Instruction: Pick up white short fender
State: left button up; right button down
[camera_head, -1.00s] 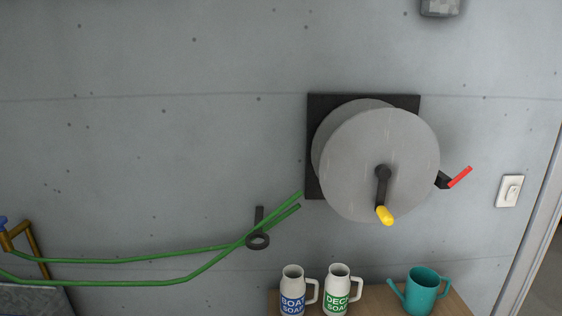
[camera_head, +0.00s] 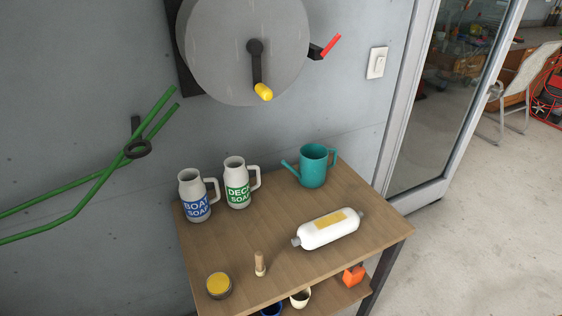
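A short white fender (camera_head: 330,231) with a yellow patch on top and grey ends lies on its side on the wooden table (camera_head: 262,222). It is near the table's right side, in front of the teal watering can. Nothing covers it. Neither of my grippers shows in the head view.
On the table stand a boat soap jug (camera_head: 193,196), a deck soap jug (camera_head: 237,186), a teal watering can (camera_head: 313,166), a round yellow-topped tin (camera_head: 219,285) and a small wooden-handled item (camera_head: 260,264). A lower shelf holds an orange object (camera_head: 354,276). Open floor (camera_head: 470,230) lies right.

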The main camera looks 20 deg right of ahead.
aim_at(318, 231)
jog(key=z, duration=1)
